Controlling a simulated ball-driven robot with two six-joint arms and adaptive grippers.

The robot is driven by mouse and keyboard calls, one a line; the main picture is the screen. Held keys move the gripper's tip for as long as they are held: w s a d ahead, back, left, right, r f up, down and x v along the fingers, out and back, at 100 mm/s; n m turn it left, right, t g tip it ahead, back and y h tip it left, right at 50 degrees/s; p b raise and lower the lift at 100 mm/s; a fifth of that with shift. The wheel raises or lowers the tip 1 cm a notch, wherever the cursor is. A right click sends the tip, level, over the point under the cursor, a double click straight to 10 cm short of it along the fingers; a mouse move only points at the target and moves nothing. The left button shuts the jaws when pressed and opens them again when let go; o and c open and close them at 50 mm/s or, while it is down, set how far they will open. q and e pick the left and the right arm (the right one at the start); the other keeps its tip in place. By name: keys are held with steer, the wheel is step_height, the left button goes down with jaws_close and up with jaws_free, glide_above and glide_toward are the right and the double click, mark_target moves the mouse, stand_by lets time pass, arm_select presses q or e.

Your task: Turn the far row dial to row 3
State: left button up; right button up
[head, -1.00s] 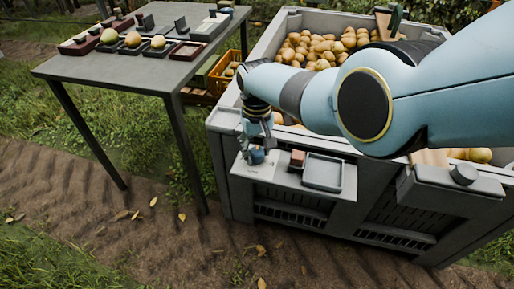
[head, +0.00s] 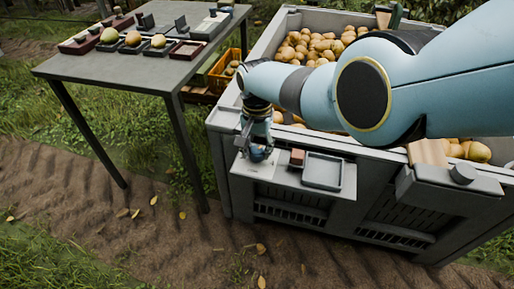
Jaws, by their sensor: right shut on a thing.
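My right gripper (head: 256,147) points down at the left end of the ledge on the front of the big grey bin. It is shut on a small blue dial knob (head: 258,155) over a white plate (head: 252,168). The fingers cover much of the knob, and no row number or pointer is readable. Another round dark grey knob (head: 463,173) sits on a grey box (head: 440,187) at the bin's right. I cannot tell from labels which knob is the far row dial. My left gripper is out of view.
On the ledge, right of the gripper, are a small brown block (head: 297,157) and a shallow grey tray (head: 323,171).

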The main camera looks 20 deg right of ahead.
mark_target(257, 150)
stand_by(0.4)
steer(key=o, duration=1.2)
steer(key=shift+r, duration=6)
steer(key=s+d+f+g, duration=0.2)
steer(key=s+d+f, duration=0.2)
steer(key=s+f, duration=1.05)
steer(key=s+d+f+g, duration=0.3)
steer(key=s+f, duration=0.9)
steer(key=s, duration=0.6)
steer(key=s+d+f+n+t, duration=0.1)
steer(key=s+d+f+n, duration=0.2)
steer(key=s, duration=0.6)
steer(key=s+d+f+n+t+h, duration=0.15)
steer(key=s+f, duration=0.25)
steer(key=s, duration=0.5)
steer(key=s+d+f+n+y, duration=0.1)
steer(key=s+d+f, duration=0.25)
steer(key=s, duration=0.55)
steer(key=w+t, duration=0.1)
steer(key=w+n+t, duration=0.2)
steer(key=w, duration=0.1)
steer(key=shift+a+f, duration=0.2)
steer(key=shift+f, duration=0.2)
